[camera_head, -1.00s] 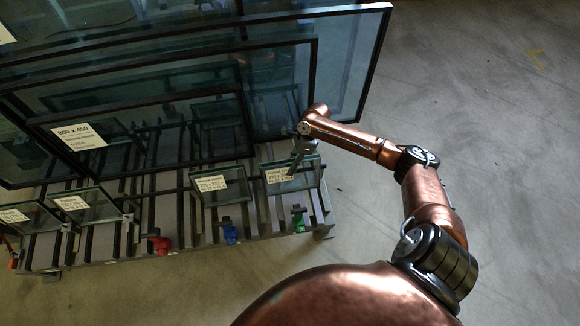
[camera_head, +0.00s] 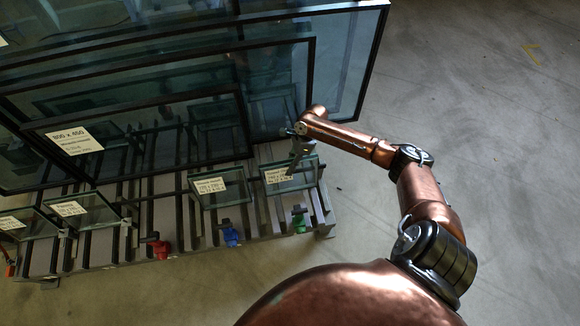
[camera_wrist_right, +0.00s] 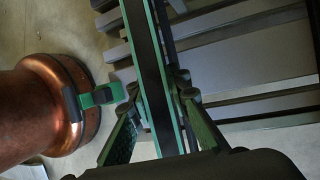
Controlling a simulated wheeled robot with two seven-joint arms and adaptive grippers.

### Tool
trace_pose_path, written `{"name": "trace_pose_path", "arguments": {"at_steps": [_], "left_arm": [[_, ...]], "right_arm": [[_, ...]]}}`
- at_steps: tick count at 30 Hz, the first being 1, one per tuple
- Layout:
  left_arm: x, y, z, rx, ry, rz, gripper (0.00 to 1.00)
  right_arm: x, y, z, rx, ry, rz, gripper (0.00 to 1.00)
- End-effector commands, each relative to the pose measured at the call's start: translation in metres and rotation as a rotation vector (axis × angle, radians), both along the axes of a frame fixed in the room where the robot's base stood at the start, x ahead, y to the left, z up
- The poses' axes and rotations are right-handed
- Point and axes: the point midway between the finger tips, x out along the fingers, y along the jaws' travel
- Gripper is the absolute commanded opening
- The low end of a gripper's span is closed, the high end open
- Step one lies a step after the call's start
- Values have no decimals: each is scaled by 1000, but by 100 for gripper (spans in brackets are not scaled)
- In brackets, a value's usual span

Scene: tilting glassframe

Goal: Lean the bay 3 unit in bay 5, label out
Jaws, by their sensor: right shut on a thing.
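My right gripper (camera_head: 302,160) is shut on the top edge of a small framed glass unit (camera_head: 303,177) at the right end of the rack. The unit's white label (camera_head: 278,175) faces the front, and the unit leans back above the slats by the green clamp (camera_head: 299,224). I cannot tell whether its lower edge touches the rack. In the right wrist view the fingers (camera_wrist_right: 160,105) sit on both sides of the unit's edge (camera_wrist_right: 155,65). The bay by the red clamp (camera_head: 160,249) holds no small unit. My left gripper is out of view.
A similar small unit (camera_head: 222,188) leans close on the left, by the blue clamp (camera_head: 231,236). Two more (camera_head: 85,210) (camera_head: 25,224) lean at far left. Large dark-framed panes (camera_head: 150,130) stand behind. Open floor (camera_head: 460,120) lies to the right.

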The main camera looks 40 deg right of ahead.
Motion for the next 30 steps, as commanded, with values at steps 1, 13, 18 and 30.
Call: {"name": "trace_pose_path", "arguments": {"at_steps": [1, 13, 18, 30], "left_arm": [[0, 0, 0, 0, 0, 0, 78], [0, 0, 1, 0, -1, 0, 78], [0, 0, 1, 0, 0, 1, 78], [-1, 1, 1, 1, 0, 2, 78]], "right_arm": [[2, 0, 3, 1, -4, -1, 0], [1, 0, 1, 1, -4, -1, 0], [1, 0, -1, 1, -4, -1, 0], [0, 1, -6, 1, -4, -1, 0]]}}
